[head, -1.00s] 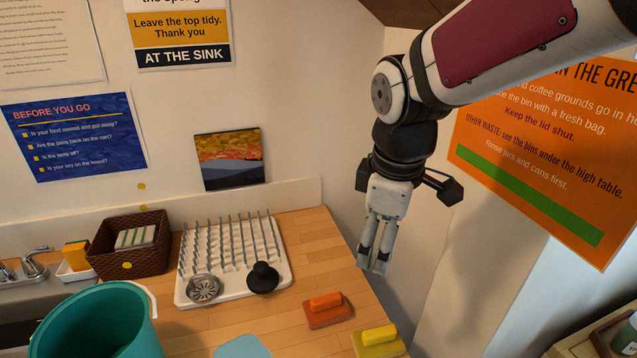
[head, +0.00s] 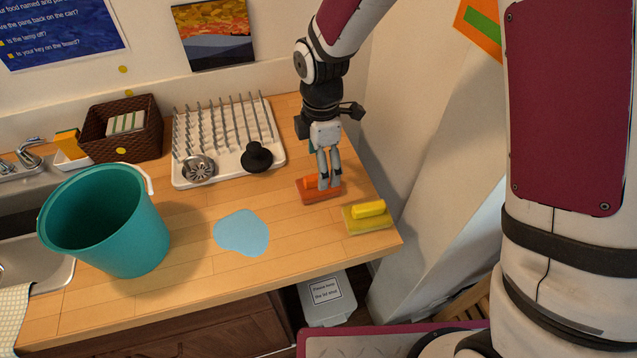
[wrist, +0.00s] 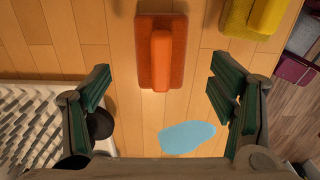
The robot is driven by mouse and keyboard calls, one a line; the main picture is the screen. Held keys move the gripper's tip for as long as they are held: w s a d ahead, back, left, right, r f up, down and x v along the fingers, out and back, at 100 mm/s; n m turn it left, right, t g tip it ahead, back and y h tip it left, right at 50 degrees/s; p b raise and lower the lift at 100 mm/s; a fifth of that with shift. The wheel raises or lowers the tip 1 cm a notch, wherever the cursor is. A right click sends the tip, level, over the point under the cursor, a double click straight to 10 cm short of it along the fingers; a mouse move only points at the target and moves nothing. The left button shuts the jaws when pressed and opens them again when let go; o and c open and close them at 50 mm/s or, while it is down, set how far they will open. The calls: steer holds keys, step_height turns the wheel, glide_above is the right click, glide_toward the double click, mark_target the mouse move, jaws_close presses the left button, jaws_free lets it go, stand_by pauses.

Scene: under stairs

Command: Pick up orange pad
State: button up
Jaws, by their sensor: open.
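The orange pad (head: 314,192) lies flat on the wooden counter, with a raised orange grip along its top. It also shows in the wrist view (wrist: 146,52), at the upper middle, ahead of and between my spread fingers. My gripper (head: 324,184) points down above the pad in the head view, and its fingers hide part of the pad's grip. In the wrist view my gripper (wrist: 163,95) is open with nothing between its fingers. I cannot tell whether the fingertips touch the pad.
A yellow pad (head: 362,218) lies right of the orange one, near the counter's edge. A white drying rack (head: 190,172) with a black stopper (head: 257,157) and metal strainer (head: 198,170) is to the left. A blue patch (head: 242,233), teal bucket (head: 105,220) and wicker basket (head: 122,128) also stand or lie there.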

mark_target(307, 187)
steer(key=shift+s+a+f+p, duration=0.15)
steer(key=shift+f+p, duration=0.2)
steer(key=shift+f, duration=1.25)
steer(key=shift+a+f+p, duration=0.1)
steer(key=shift+f+p, duration=0.25)
steer(key=shift+f, duration=1.25)
steer(key=c, duration=1.3)
